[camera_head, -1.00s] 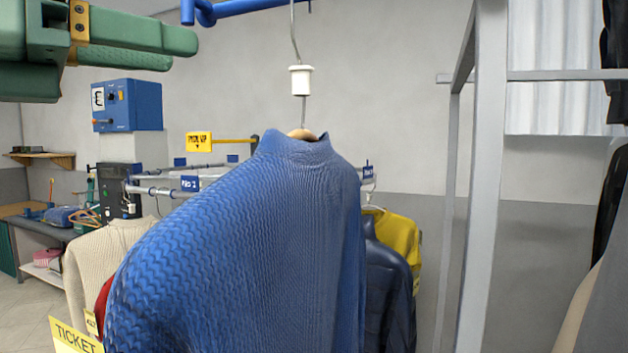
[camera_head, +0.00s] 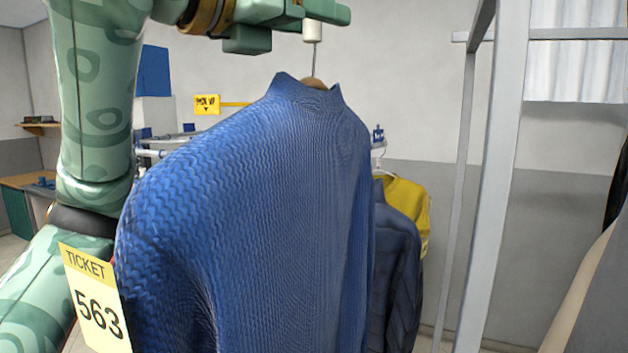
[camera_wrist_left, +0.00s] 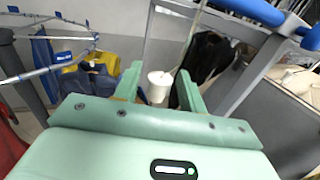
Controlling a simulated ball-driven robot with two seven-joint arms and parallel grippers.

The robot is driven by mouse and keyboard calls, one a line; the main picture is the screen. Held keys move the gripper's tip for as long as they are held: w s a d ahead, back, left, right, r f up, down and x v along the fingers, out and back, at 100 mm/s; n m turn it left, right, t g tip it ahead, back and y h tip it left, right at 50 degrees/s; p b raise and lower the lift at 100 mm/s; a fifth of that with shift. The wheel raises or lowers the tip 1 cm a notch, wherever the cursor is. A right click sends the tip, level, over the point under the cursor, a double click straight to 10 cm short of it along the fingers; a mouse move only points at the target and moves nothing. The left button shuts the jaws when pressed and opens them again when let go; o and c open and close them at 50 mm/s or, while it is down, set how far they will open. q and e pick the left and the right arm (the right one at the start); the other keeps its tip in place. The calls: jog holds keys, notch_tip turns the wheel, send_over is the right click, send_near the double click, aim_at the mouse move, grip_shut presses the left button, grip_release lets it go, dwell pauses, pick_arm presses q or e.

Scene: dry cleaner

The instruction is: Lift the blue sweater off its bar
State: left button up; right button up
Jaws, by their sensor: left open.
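The blue sweater (camera_head: 255,200) hangs from a wooden hanger (camera_head: 313,83) in the middle of the head view. A ticket reading 563 (camera_head: 92,300) hangs at its left side. A white collar (camera_head: 313,31) sits on the hanger's stem above the neck. My left gripper (camera_head: 328,14) is open at this collar, above the sweater. In the left wrist view the white collar (camera_wrist_left: 158,90) stands between my left gripper's two fingers (camera_wrist_left: 158,85). The blue bar (camera_wrist_left: 258,12) crosses the top right of the left wrist view. My right gripper is not in view.
A grey metal frame (camera_head: 490,180) stands close on the right. Behind the sweater hang a dark navy jacket (camera_head: 393,260) and a yellow garment (camera_head: 408,205). A yellow pick-up sign (camera_head: 207,104) is at the back left.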

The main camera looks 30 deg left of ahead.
pick_arm(q)
jog(key=shift+w+d, duration=0.15)
jog(key=shift+w, duration=0.2)
jog(key=shift+s, duration=0.15)
jog(key=c, duration=0.3)
grip_shut()
jog(key=shift+r, duration=0.1)
